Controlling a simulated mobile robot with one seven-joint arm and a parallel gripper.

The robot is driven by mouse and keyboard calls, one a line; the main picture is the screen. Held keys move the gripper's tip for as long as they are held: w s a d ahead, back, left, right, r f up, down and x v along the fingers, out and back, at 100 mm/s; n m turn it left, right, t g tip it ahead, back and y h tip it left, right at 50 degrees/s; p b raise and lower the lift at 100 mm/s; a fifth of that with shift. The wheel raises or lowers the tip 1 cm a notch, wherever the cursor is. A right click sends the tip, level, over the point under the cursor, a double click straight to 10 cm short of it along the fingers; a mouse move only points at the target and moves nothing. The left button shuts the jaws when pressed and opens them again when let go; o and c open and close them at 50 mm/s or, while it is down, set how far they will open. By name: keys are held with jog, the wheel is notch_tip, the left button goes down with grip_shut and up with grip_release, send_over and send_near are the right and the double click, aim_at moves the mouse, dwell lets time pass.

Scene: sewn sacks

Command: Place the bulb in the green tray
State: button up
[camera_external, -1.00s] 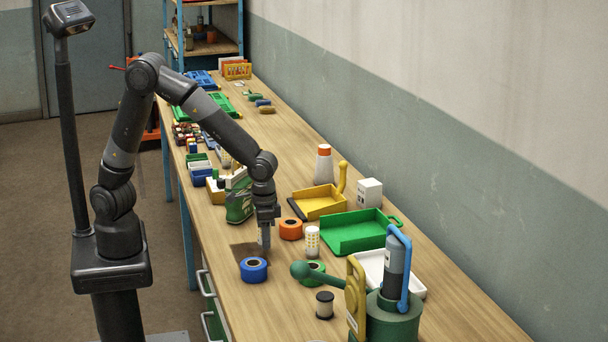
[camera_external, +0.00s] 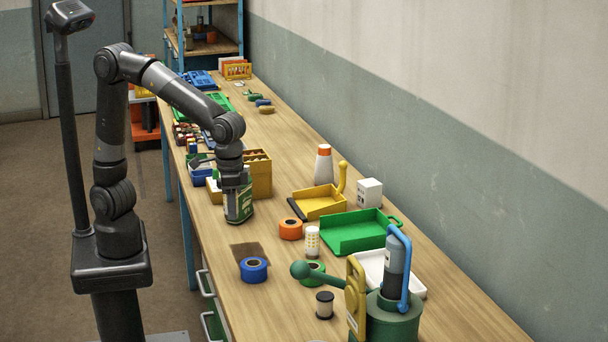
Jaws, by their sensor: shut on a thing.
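My gripper (camera_external: 237,192) points down at the green-and-white container (camera_external: 240,207) on the left part of the bench. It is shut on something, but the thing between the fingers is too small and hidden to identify. The fingertips overlap the container in the picture, and I cannot tell whether they touch it. The green tray (camera_external: 345,236), with a green handle at its right, lies empty on the bench, to the right of my gripper. I cannot make out the bulb anywhere.
Around the green tray are a yellow tray (camera_external: 318,204), white box (camera_external: 369,192), white tray (camera_external: 371,264), orange tape roll (camera_external: 290,229) and white cylinder (camera_external: 312,241). A blue tape roll (camera_external: 253,270) and dark green apparatus (camera_external: 392,322) are nearer. A yellow organizer (camera_external: 260,178) stands behind my gripper.

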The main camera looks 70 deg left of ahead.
jog(key=w+r, duration=0.2)
jog(key=w, duration=1.5)
send_over(335, 241)
jog(key=f, duration=0.2)
notch_tip(335, 241, down, 15)
jog(key=shift+r, duration=0.1)
jog(key=shift+s, duration=0.1)
jog(key=o, duration=1)
jog(key=shift+f, duration=0.2)
jog(key=shift+r, duration=0.1)
